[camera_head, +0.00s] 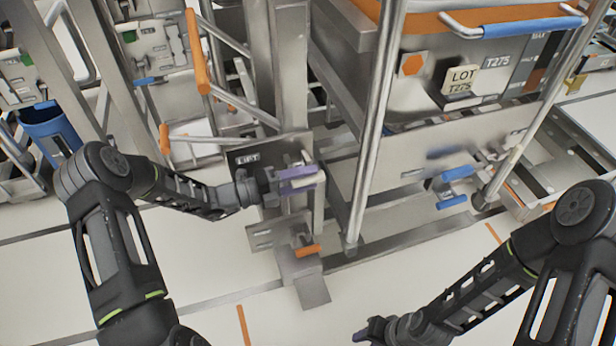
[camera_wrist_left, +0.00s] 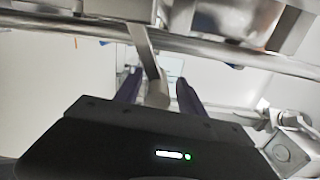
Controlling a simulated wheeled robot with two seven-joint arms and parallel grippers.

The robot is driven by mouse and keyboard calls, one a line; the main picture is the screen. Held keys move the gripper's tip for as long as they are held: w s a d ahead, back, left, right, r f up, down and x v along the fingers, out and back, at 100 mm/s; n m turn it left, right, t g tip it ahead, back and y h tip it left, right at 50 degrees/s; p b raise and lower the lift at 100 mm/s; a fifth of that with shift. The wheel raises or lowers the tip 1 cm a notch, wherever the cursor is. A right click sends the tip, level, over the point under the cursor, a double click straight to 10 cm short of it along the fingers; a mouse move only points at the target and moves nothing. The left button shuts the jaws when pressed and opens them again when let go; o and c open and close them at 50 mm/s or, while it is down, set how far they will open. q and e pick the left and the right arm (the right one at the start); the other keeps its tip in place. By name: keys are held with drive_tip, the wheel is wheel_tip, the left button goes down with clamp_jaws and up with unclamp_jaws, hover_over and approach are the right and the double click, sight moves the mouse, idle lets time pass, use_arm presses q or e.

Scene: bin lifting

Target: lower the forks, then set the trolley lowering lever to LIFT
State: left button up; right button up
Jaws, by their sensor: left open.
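My left gripper (camera_head: 298,181), with purple fingers, is at the trolley's column beside the dark plate with the LIFT label (camera_head: 248,158). In the left wrist view its fingers (camera_wrist_left: 159,92) are open, with a pale grey lever (camera_wrist_left: 151,60) whose rounded end lies between them; I cannot tell whether they touch it. In the head view the fingers partly hide that lever. The forks cannot be made out clearly. My right gripper (camera_head: 375,330) is low at the bottom edge, away from the trolley, with only a purple fingertip clear.
A steel bin (camera_head: 407,152) labelled LOT T275 stands right of the column behind upright steel tubes. An orange-tipped pedal (camera_head: 308,251) is low on the column. A blue-handled part (camera_head: 457,173) sits below the bin. The pale floor in front is clear.

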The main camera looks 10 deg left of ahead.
use_arm(q)
drive_tip(key=v, duration=0.7)
drive_tip(key=shift+a, duration=0.2)
drive_tip(key=shift+s+a, duration=0.1)
idle(0.5)
